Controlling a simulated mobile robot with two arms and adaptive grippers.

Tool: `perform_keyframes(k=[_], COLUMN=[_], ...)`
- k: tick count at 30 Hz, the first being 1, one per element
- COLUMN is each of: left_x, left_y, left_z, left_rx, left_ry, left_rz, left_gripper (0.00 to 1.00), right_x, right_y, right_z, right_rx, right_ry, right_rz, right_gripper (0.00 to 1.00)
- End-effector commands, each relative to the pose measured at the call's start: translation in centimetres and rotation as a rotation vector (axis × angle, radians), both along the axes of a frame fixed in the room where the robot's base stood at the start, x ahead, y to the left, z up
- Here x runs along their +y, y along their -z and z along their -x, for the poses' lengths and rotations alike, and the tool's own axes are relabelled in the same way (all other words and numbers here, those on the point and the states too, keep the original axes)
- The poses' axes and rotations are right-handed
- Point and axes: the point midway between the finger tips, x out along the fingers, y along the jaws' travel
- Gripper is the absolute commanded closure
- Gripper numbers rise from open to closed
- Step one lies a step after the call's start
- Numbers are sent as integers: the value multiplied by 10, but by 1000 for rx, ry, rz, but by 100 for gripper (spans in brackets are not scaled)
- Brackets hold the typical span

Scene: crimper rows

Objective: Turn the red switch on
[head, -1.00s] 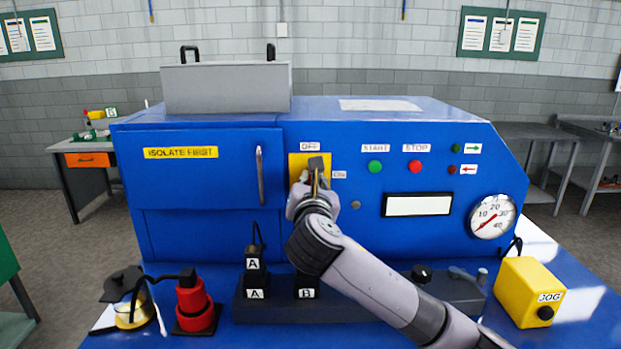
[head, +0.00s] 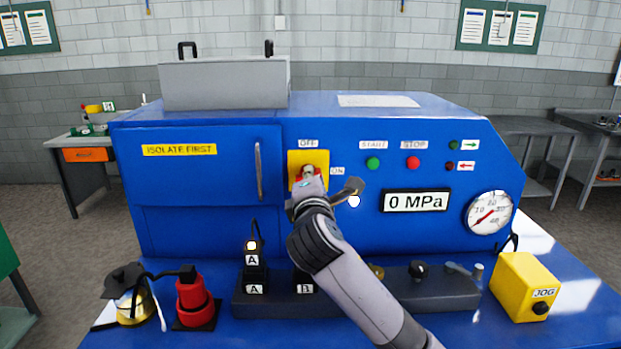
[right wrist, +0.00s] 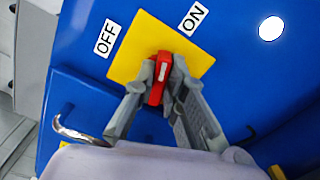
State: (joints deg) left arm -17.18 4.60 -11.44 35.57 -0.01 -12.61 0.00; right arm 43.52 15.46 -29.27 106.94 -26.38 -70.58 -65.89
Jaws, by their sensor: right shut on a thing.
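The red switch (right wrist: 156,84) sits on a yellow square plate (right wrist: 143,62) on the blue machine's front. In the right wrist view my right gripper (right wrist: 158,78) is shut on the switch handle, one finger on each side. The OFF label (head: 308,144) is above the plate and the ON label (head: 337,171) is at its right. In the head view the gripper (head: 308,172) covers much of the switch, so the handle's exact angle is hard to tell. The display (head: 416,200) reads 0 MPa. My left gripper is not in view.
A round white light (head: 354,201) glows right of my wrist. Green START (head: 373,163) and red STOP (head: 413,163) buttons, a gauge (head: 489,213) and a door handle (head: 259,170) are nearby. A yellow JOG box (head: 524,287) and black blocks stand in front.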

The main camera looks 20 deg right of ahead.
Motion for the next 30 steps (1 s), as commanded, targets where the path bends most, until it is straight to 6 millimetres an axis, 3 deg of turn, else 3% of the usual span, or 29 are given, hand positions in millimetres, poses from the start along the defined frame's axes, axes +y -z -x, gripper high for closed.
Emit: perform_keyframes(k=[12, 30], left_x=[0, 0], left_y=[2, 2], left_z=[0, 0], left_rx=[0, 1], left_ry=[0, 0], left_rz=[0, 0], left_gripper=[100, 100], right_x=[0, 0], right_y=[3, 4], right_z=[0, 0], right_rx=[-71, -93], right_ry=[0, 1], right_rz=[-262, -337], right_gripper=[100, 100])
